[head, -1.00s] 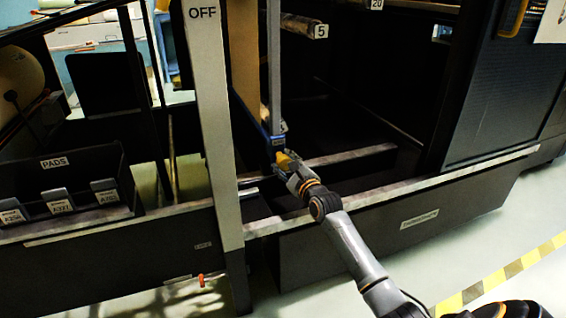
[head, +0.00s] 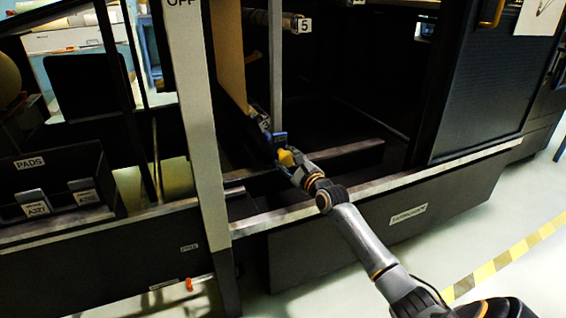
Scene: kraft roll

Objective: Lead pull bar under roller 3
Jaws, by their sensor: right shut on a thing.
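My right gripper (head: 289,161) is inside the open machine bay. It is shut on the yellow grip (head: 286,156) at the near end of the pull bar (head: 261,124). The bar runs back from the grip, dark and partly hidden. The brown kraft web (head: 228,55) hangs down to it. A blue piece (head: 279,138) shows beside the grip, at the foot of a grey upright. The end of roller 5 (head: 297,22) shows above. No label reading 3 is visible, so I cannot pick out roller 3. My left gripper is not in view.
A pale post (head: 196,120) stands left of my right gripper. The metal front rail (head: 380,188) runs below my right arm. A dark crossbar (head: 345,157) lies behind the gripper. A PADS bin (head: 60,185) is at left; a dark panel (head: 478,90) closes the right side.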

